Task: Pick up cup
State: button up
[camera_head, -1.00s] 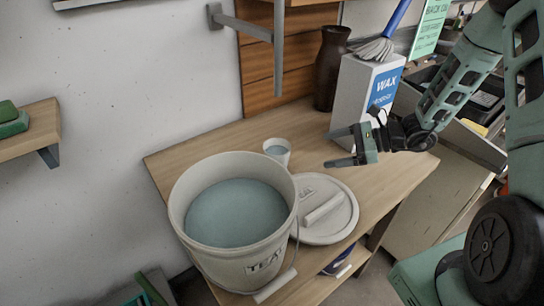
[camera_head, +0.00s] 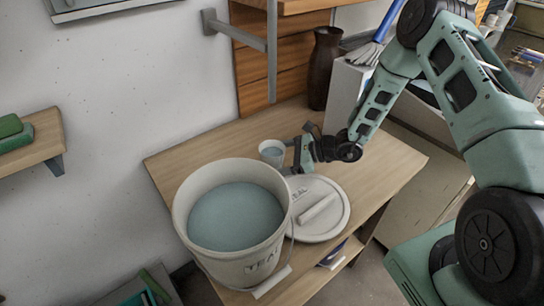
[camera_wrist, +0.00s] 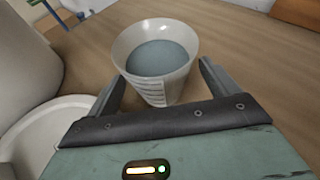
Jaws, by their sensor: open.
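The cup (camera_head: 272,151) is small, white and upright on the wooden table, with grey-blue liquid inside. It stands behind the big bucket. In the wrist view the cup (camera_wrist: 158,62) is just ahead of my gripper (camera_wrist: 160,85), its near lower side between the two open fingertips. A finger lies on each side, and I see no firm contact. In the head view my gripper (camera_head: 292,158) reaches the cup from the right, and its fingers are partly hidden against the cup.
A large bucket (camera_head: 270,255) of grey-blue liquid stands front left of the cup. A round lid (camera_head: 335,222) with a handle lies flat close below my gripper. A dark vase (camera_head: 324,70) and a white box (camera_head: 346,85) stand at the back.

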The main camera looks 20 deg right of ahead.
jog(key=shift+x, duration=1.25)
jog(key=c, duration=1.3)
jog(key=shift+r, duration=0.2)
notch_tip(320, 180, up, 10)
jog(key=b, duration=0.2)
jog(key=shift+f, duration=0.25)
